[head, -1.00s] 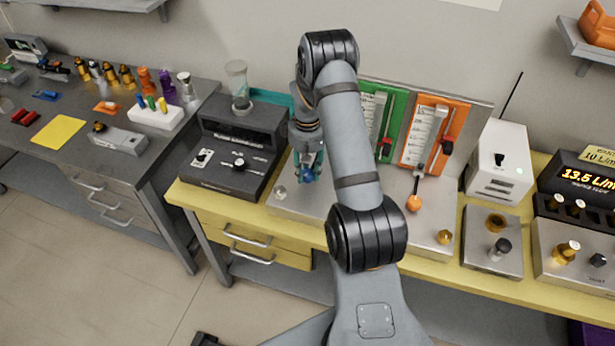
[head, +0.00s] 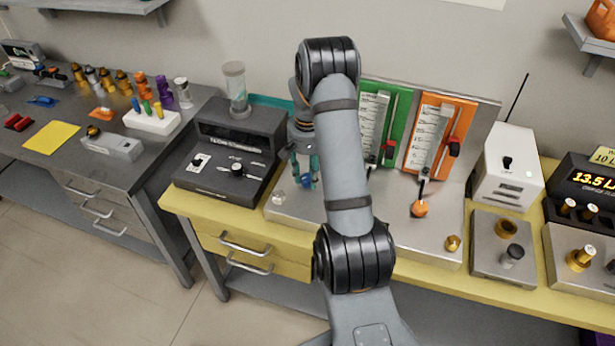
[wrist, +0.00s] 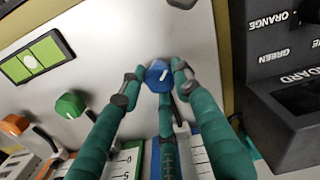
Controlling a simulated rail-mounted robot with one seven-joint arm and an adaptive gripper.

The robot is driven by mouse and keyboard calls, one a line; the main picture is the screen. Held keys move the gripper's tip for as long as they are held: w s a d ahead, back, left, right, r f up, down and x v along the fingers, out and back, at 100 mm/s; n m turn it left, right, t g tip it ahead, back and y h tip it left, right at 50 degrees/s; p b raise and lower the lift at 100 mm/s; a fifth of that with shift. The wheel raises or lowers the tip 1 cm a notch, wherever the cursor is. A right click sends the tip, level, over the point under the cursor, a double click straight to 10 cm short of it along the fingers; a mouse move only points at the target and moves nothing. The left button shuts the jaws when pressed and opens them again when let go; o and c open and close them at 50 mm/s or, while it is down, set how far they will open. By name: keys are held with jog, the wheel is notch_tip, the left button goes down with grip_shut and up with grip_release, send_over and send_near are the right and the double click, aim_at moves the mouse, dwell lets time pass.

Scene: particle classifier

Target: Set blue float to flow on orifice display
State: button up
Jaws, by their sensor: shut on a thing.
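In the head view my gripper (head: 303,178) points down at the left of the stand. The blue panel (wrist: 189,150) shows partly between the fingers in the wrist view. My arm hides it in the head view.
The green knob (wrist: 70,104) and orange knob (wrist: 15,125) lie beside the blue one. A dark device (head: 225,183) stands close on the left. A white box (head: 508,168) and an amber display (head: 588,183) stand on the right.

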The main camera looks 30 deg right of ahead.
aim_at(308, 177)
dwell(0.4)
jog(key=o, duration=1.1)
jog(key=shift+o, duration=0.2)
jog(key=shift+r, duration=0.1)
notch_tip(308, 177, up, 12)
jog(key=shift+f, duration=0.2)
notch_tip(308, 177, down, 12)
jog(key=shift+r, duration=0.1)
dwell(0.5)
